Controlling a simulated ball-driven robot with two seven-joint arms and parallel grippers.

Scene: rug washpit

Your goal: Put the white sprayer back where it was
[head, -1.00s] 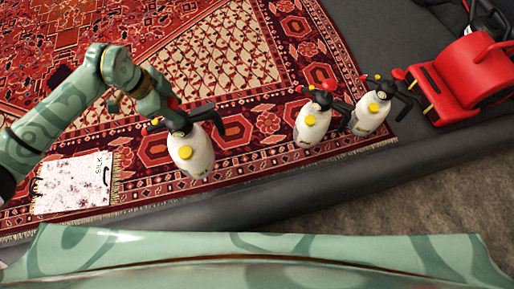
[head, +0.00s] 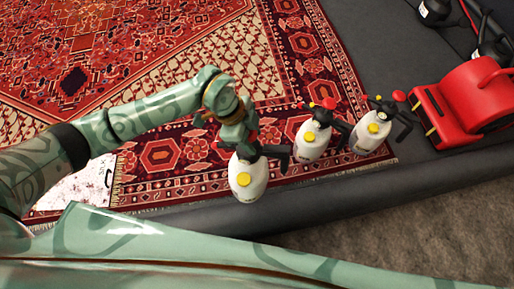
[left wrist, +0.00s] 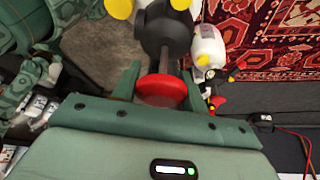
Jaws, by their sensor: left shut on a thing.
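In the head view the sprayer hangs upright near the rug's front border. In the left wrist view the fingers (left wrist: 158,85) are on either side of its red-topped black head (left wrist: 165,35). Two similar white sprayers stand to the right, one on the rug's edge (head: 311,143) and one farther right (head: 371,134). Whether the held sprayer touches the surface below cannot be told. My right gripper is not in view.
A red machine (head: 468,98) stands right of the sprayers on the dark ledge. The patterned rug (head: 180,150) fills the left and middle. A white stained cloth (head: 80,188) lies at left, partly hidden by my arm. Dark ledge (head: 300,212) runs along the front.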

